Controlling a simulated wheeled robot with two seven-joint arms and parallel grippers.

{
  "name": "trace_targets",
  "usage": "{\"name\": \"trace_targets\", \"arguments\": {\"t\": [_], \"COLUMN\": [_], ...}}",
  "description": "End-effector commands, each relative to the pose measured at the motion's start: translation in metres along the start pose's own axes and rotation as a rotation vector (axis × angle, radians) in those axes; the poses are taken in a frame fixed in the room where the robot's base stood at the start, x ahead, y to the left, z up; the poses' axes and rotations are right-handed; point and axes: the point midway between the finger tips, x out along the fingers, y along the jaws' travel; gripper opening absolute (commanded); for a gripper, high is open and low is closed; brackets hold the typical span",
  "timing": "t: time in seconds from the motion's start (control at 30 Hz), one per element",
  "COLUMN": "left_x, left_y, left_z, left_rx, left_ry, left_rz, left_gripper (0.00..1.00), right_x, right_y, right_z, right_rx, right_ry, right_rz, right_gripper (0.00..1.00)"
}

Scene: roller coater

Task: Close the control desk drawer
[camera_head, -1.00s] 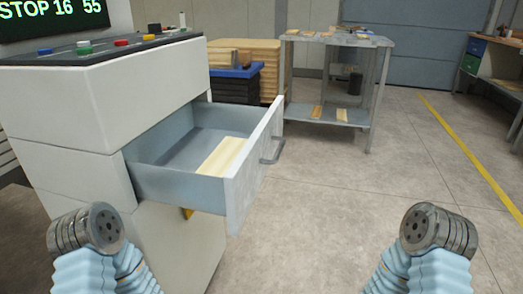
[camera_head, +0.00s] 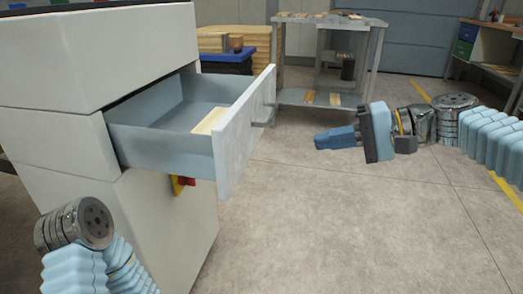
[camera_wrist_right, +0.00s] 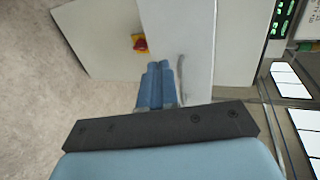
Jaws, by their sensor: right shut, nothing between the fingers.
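The control desk (camera_head: 60,140) stands at the left, and its drawer (camera_head: 243,130) is pulled out toward the right. A pale wooden piece (camera_head: 210,121) lies inside the drawer. My right gripper (camera_head: 318,141) is shut and empty, to the right of the drawer front and apart from it, pointing left at it. In the right wrist view the shut fingers (camera_wrist_right: 158,66) point toward the drawer front (camera_wrist_right: 200,50), with its handle (camera_wrist_right: 181,80) just right of the fingers. My left arm shows at the lower left, but its gripper is out of frame.
A red and yellow switch (camera_head: 180,184) is on the desk below the drawer. A grey metal workbench (camera_head: 325,98) with wooden pieces stands behind. Stacked boards and a blue-topped dark crate (camera_head: 227,62) are behind the drawer. The floor in front is clear.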

Motion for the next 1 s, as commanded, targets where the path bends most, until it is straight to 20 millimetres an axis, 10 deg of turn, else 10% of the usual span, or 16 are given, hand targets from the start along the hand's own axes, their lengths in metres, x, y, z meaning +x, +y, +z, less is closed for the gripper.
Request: {"name": "trace_targets", "arguments": {"t": [1.0], "left_x": [0.009], "left_y": [-0.002], "left_z": [0.001], "left_rx": [0.0], "left_ry": [-0.002], "left_rz": [0.002], "left_gripper": [1.0], "right_x": [0.131], "right_y": [-0.024], "right_z": [0.009], "right_rx": [-0.015], "right_ry": [-0.014], "right_rz": [-0.02], "right_gripper": [0.0]}}
